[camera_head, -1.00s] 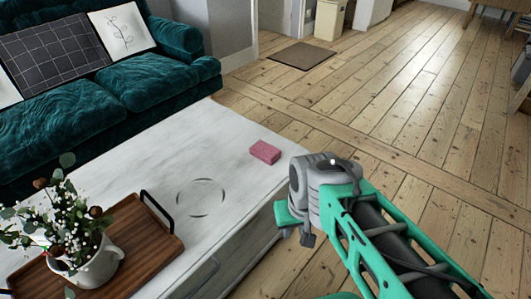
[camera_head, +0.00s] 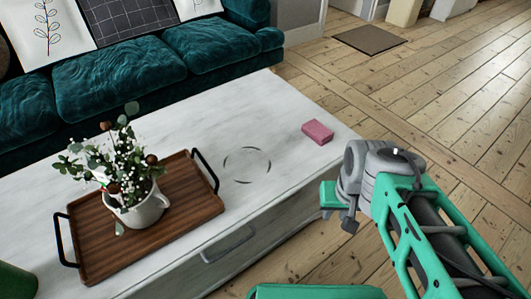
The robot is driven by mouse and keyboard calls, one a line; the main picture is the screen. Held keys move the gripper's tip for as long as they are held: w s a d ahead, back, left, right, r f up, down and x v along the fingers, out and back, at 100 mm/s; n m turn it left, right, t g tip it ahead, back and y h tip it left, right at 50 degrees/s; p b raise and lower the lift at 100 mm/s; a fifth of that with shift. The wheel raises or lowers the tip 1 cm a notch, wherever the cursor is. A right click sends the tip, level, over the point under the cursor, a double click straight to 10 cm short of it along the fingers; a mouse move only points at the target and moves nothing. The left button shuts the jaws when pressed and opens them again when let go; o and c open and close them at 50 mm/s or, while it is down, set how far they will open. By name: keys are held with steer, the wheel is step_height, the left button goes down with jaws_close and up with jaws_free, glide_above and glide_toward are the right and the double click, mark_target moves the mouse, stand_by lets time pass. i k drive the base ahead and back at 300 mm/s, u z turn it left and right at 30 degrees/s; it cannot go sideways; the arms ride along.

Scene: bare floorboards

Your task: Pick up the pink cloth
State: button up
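The pink cloth (camera_head: 317,132) is a small folded block. It lies on the white table (camera_head: 190,140) near its far right end. My gripper (camera_head: 338,212) hangs at the table's right front edge, nearer to me than the cloth and apart from it. Its fingers are small and partly hidden behind the wrist, so I cannot tell whether they are open or shut.
A wooden tray (camera_head: 92,262) with black handles stands on the table's left part and holds a white flower pot (camera_head: 140,213). A teal sofa (camera_head: 133,78) runs along the table's far side. Bare floorboards (camera_head: 455,110) lie open to the right.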

mark_target(316, 131)
steer(key=z, duration=1.4)
steer(key=i, duration=1.5)
steer(key=u, duration=4.8)
